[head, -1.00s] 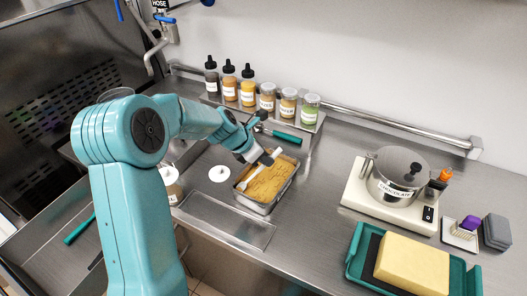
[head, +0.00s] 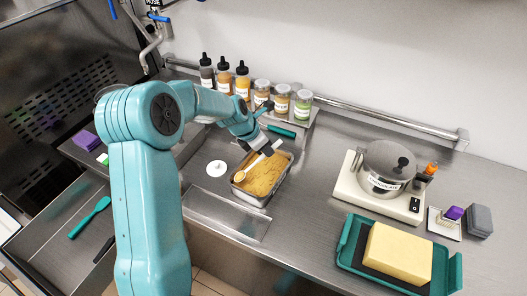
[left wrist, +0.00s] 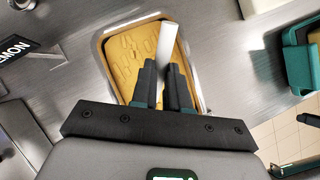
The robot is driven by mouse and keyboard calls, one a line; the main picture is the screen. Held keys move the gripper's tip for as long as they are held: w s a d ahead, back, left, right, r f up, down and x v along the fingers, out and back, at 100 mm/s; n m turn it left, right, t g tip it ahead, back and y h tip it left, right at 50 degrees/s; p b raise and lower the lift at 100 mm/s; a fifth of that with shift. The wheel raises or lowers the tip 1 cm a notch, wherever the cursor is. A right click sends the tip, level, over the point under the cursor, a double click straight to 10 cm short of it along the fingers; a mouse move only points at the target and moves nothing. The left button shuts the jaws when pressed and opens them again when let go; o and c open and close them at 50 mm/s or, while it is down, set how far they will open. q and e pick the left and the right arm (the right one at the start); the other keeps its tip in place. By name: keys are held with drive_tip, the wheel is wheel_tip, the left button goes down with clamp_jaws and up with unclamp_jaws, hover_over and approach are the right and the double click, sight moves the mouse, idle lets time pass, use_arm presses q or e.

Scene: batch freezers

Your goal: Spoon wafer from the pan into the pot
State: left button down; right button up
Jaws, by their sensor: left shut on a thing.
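The pan (head: 285,178) is a metal tray of golden-brown wafer (head: 264,182) on the steel counter; it also shows in the left wrist view (left wrist: 99,45). My left gripper (head: 264,151) is over the pan's far side, shut on the handle of a pale spoon (head: 241,176). The spoon slants down, its bowl at the pan's left side; I cannot tell whether it holds wafer. In the left wrist view the handle (left wrist: 167,42) stands between the fingers (left wrist: 162,85). The grey pot (head: 379,164), with a dark-knobbed lid, stands on a white hot plate (head: 355,190). My right gripper is not in view.
Several bottles and jars (head: 262,91) stand on a shelf behind the pan. A white lid (head: 217,168) lies left of it. A teal tray (head: 347,248) with a yellow block (head: 398,254) is at front right. Counter between pan and hot plate is clear.

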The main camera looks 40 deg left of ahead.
sight(280, 140)
use_arm(q)
drive_tip(key=shift+w+d+r, duration=0.1)
drive_tip(key=shift+w+r, duration=0.2)
drive_tip(key=shift+r, duration=0.3)
drive_tip(key=shift+w+d+r, duration=0.1)
drive_tip(key=shift+w+r, duration=0.2)
drive_tip(key=shift+r, duration=0.25)
drive_tip(key=shift+w+d+r+g, duration=0.15)
drive_tip(key=shift+w+d+g, duration=0.05)
drive_tip(key=shift+w+g, duration=0.45)
drive_tip(key=shift+w+d+g+y, duration=0.15)
drive_tip(key=shift+w+g+y, duration=0.25)
drive_tip(key=shift+w+g, duration=0.55)
drive_tip(key=shift+d+r+g, duration=0.1)
drive_tip(key=shift+g, duration=0.2)
drive_tip(key=shift+w, duration=0.15)
